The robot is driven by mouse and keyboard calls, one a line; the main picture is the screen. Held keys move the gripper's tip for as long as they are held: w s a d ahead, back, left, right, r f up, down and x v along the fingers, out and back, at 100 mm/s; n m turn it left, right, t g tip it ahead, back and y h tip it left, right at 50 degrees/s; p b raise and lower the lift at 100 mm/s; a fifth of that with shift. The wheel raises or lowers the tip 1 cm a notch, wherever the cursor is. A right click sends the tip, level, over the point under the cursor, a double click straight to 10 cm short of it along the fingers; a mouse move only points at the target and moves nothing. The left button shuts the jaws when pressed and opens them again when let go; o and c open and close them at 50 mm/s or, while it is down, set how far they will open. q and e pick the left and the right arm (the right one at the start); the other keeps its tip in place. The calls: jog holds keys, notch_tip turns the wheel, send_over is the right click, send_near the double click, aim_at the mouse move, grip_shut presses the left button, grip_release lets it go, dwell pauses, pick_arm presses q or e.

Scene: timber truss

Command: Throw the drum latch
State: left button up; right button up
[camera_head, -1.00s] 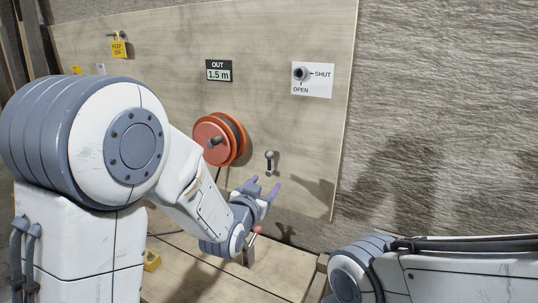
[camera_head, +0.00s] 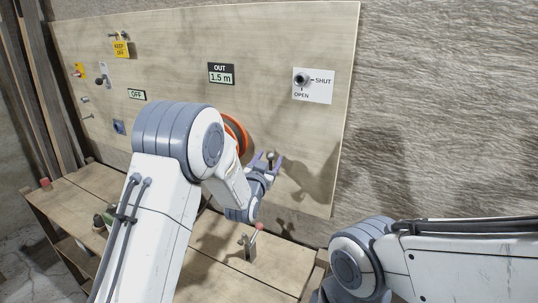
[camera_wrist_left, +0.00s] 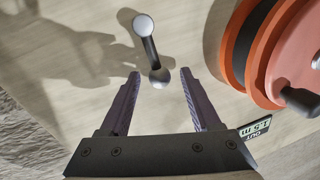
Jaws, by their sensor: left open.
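The drum latch (camera_head: 270,157) is a small metal lever with a round knob on the pale board, right of the orange drum (camera_head: 239,128). In the left wrist view the latch (camera_wrist_left: 149,42) shows a pale knob at one end and a dark round end at the other. My left gripper (camera_head: 267,161) is open at the latch. In the left wrist view its purple fingers (camera_wrist_left: 160,74) stand on either side of the dark end, with gaps showing. The drum (camera_wrist_left: 285,48) is beside the right finger there. My left arm hides much of the drum in the head view. My right gripper is out of view.
An "OUT 1.5 m" display (camera_head: 221,74) and a SHUT/OPEN dial plate (camera_head: 313,86) are on the board. A yellow "KEEP OFF" tag (camera_head: 121,49) hangs upper left. A red-tipped lever (camera_head: 250,243) stands on the wooden bench (camera_head: 215,268) below.

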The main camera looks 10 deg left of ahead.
pick_arm(q)
jog(key=shift+w, duration=0.1)
grip_shut()
dwell(1.4)
